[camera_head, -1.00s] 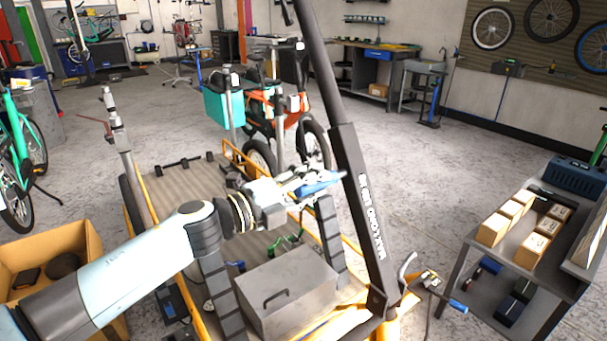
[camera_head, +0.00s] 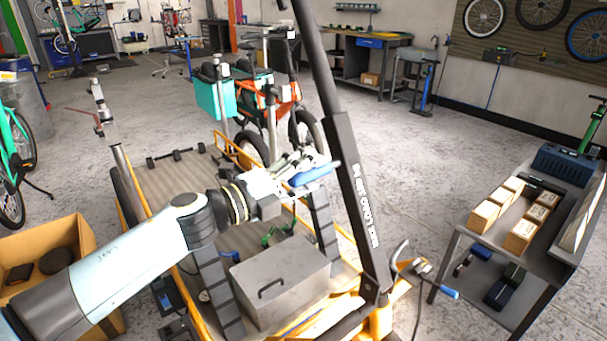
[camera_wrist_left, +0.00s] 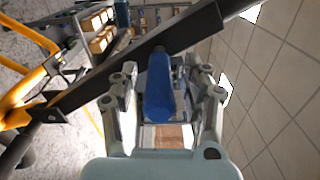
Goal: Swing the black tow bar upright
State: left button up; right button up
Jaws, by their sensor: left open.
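The black tow bar (camera_head: 350,160), with white lettering, rises from the orange frame at lower centre and leans to the left toward the top edge. In the left wrist view the bar (camera_wrist_left: 130,62) crosses diagonally. A blue grip (camera_head: 313,174) sits beside the bar on its left. My left gripper (camera_head: 306,170) is open at this grip. In the left wrist view the blue grip (camera_wrist_left: 160,88) lies between the open fingers, with gaps visible at both sides. The bar's top is cut off by the frame. My right gripper is not in view.
A grey metal box (camera_head: 280,277) sits on the cargo deck (camera_head: 180,180) with the orange frame. A grey table with cartons (camera_head: 522,234) stands at right. Floor between is open.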

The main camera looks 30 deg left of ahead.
pick_arm(q)
jog(key=v, duration=1.2)
jog(key=shift+f, duration=0.1)
jog(key=s+a+f+n+g+y+b, duration=0.2)
jog(key=s+f+n, duration=0.15)
jog(key=f, duration=0.85)
jog(key=s+a+f+n+g+y+b, duration=0.1)
jog(key=s+f+n+g+y+b, duration=0.3)
jog(key=f, duration=0.8)
jog(key=s+a+f+n+y, duration=0.15)
jog(key=f+n, duration=0.35)
jog(key=f, duration=0.8)
jog(key=s+d+f+n+g, duration=0.1)
jog(key=s+f+n+g, duration=0.2)
jog(key=s+f, duration=0.3)
jog(key=s+d+f+n+g+b, duration=0.1)
jog(key=s+f, duration=0.5)
jog(key=s, duration=0.8)
jog(key=s+d+f+n+g, duration=0.2)
jog(key=s+f+n+g, duration=0.3)
jog(key=s, duration=0.5)
jog(key=shift+s+d+f+n+g, duration=0.25)
jog(key=shift+f+n+g, duration=0.15)
jog(key=shift+f+n, duration=0.45)
jog(key=shift+w+r, duration=0.1)
jog(key=shift+r, duration=0.05)
